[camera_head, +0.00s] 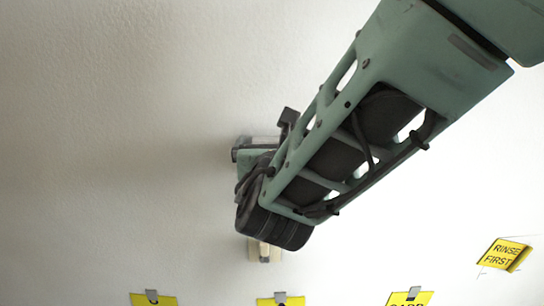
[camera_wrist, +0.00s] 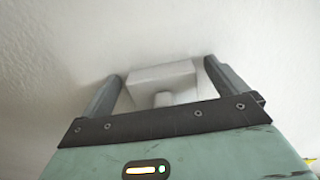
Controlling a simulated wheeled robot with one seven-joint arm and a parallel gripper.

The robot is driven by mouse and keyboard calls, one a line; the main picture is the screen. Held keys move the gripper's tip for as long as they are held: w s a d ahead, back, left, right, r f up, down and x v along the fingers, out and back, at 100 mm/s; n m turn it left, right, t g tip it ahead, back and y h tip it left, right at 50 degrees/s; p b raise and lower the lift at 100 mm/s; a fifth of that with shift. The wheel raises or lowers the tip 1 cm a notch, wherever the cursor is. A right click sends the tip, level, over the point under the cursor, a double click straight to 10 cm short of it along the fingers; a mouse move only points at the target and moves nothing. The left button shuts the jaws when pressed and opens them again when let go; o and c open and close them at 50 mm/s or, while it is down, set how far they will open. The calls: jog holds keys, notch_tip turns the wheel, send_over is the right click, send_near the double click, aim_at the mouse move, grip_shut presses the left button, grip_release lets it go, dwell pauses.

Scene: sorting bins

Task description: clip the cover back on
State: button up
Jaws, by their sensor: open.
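In the wrist view my gripper (camera_wrist: 162,72) is open, with one dark grey finger on each side of a pale, box-like thing (camera_wrist: 165,74) against the white wall. A short rounded stub (camera_wrist: 164,98) shows at its lower middle. I cannot tell whether this is the cover or the fixture it belongs to, nor whether the fingers touch it. In the head view my arm hides most of this spot. A small cream piece (camera_head: 264,252) shows on the wall just below my dark wrist, and its link to the pale box is unclear.
Several yellow labels hang along the bottom edge of the head view, at the left (camera_head: 153,299), the middle (camera_head: 281,300) and the right (camera_head: 409,298). A tilted yellow "RINSE FIRST" sign (camera_head: 504,254) is at the lower right. The wall (camera_head: 100,150) left of my arm is bare.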

jog(key=s+b, duration=0.6)
jog(key=s, duration=1.1)
jog(key=s+d+f+m+g+h, duration=0.3)
jog(key=d+f+m+g+h, duration=0.2)
jog(key=d+f+m+g, duration=0.8)
jog(key=s+a+f+m+g+y+b, duration=0.1)
jog(key=s+f+m+g+y, duration=0.4)
jog(key=m, duration=1)
notch_tip(320, 180, down, 4)
jog(key=s+y, duration=0.1)
jog(key=s, duration=0.1)
jog(key=shift+s+r, duration=0.2)
jog(key=shift+s, duration=0.2)
